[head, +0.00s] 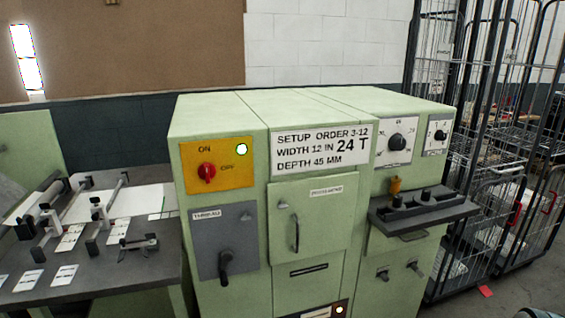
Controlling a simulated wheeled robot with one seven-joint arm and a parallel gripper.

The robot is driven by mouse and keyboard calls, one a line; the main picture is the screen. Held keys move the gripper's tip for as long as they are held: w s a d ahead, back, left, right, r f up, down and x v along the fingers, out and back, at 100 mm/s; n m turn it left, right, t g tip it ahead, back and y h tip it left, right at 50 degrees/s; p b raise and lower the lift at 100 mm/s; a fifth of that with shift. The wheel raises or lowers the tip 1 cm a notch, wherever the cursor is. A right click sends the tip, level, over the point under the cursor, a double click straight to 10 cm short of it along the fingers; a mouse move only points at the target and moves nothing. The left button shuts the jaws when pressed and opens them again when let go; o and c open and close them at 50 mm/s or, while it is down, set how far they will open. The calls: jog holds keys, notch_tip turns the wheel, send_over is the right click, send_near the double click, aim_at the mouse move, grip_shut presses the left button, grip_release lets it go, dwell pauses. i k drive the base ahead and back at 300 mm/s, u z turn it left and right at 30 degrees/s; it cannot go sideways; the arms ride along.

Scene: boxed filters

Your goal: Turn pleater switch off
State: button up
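The pleater switch is a red rotary knob (206,172) on a yellow plate (227,180) at the upper left of the pale green machine's front (310,255). "ON" is printed above the knob and "OFF" to its right. The knob's grip looks roughly upright, in line with "ON", though it is small in the picture. A green lamp (241,149) at the plate's upper right is lit. My gripper is not in view, and nothing covers the switch.
Below the switch is a grey panel with a black lever (225,263). A dark shelf (420,210) juts from the machine's right side. A work table (150,270) with tools and cards stands at left. Wire cage trolleys (495,150) stand at right on grey floor.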

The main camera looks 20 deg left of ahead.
aim_at(207, 171)
jog(key=i, duration=0.8)
jog(key=u, duration=0.9)
jog(key=i, duration=0.65)
jog(key=u, duration=0.6)
